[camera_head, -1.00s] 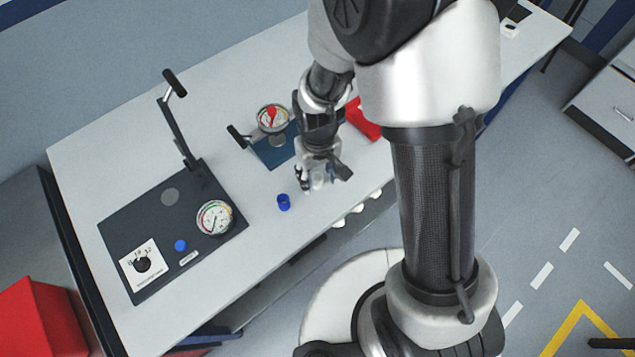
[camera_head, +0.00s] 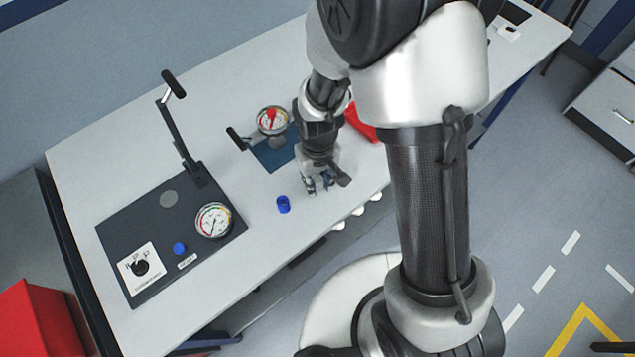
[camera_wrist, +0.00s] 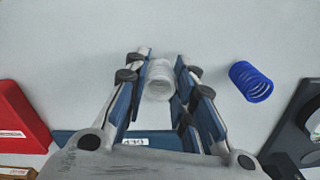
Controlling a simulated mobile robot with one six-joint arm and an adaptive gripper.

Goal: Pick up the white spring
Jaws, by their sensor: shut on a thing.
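The white spring (camera_wrist: 159,80) is between the two fingers of my gripper (camera_wrist: 160,75) in the wrist view, and the fingers are shut on it. In the head view my gripper (camera_head: 320,188) is low over the table near its front edge, and the spring is hard to make out there. Whether the spring touches the table, I cannot tell.
A dark test plate (camera_head: 150,225) with a gauge (camera_head: 213,220) and a lever lies at left. A smaller blue plate (camera_head: 270,152) with another gauge (camera_head: 272,120) is behind my gripper. A red bin (camera_head: 360,122) stands close on its right. Bare table (camera_head: 255,260) lies in front.

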